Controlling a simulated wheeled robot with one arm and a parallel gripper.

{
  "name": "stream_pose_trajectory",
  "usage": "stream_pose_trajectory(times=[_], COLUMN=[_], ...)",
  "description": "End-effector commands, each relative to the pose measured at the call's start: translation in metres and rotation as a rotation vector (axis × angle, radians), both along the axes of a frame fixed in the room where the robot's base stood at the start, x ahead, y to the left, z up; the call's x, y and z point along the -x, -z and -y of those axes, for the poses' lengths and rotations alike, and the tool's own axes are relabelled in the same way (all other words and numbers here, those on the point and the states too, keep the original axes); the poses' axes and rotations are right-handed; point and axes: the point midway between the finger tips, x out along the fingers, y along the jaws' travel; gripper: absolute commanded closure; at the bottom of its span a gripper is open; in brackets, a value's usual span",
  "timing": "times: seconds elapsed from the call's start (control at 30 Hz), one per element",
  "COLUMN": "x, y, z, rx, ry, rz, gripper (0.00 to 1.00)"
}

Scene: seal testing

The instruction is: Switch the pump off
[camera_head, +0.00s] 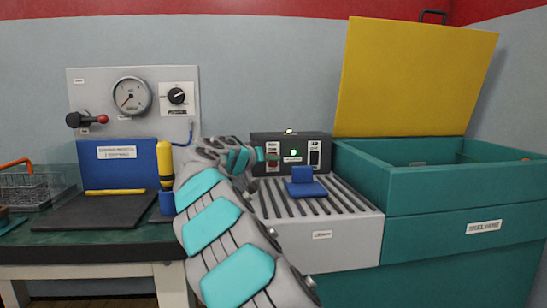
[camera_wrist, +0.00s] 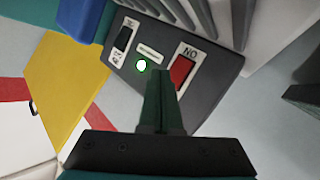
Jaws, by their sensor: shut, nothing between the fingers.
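A dark control box (camera_head: 323,137) stands behind the slatted grey bench. It carries a red rocker switch (camera_wrist: 182,72) on one side, a black switch (camera_wrist: 124,38) on the other and a lit green lamp (camera_wrist: 141,65) between them. In the head view the black switch (camera_head: 315,154) is at the right and the green lamp (camera_head: 293,153) in the middle. I cannot read which switch is the pump's. My gripper (camera_wrist: 164,74) is shut and empty, its fingertips close to the red switch; contact cannot be told. In the head view my gripper (camera_head: 274,157) partly covers the red switch.
A blue seat-like part (camera_head: 306,189) stands on the slatted grey bench (camera_head: 355,209). A teal tank (camera_head: 430,195) with its yellow lid (camera_head: 412,80) raised is at the right.

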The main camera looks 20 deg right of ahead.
Motion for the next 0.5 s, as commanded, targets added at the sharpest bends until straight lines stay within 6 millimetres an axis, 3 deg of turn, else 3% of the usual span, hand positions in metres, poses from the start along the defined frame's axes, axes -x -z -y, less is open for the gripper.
stream_pose_trajectory(times=[0.5], x=[-0.0065], y=[-0.0017], z=[0.0018], rx=[0.0], ry=[-0.001], rz=[0.001], gripper=[1.0])
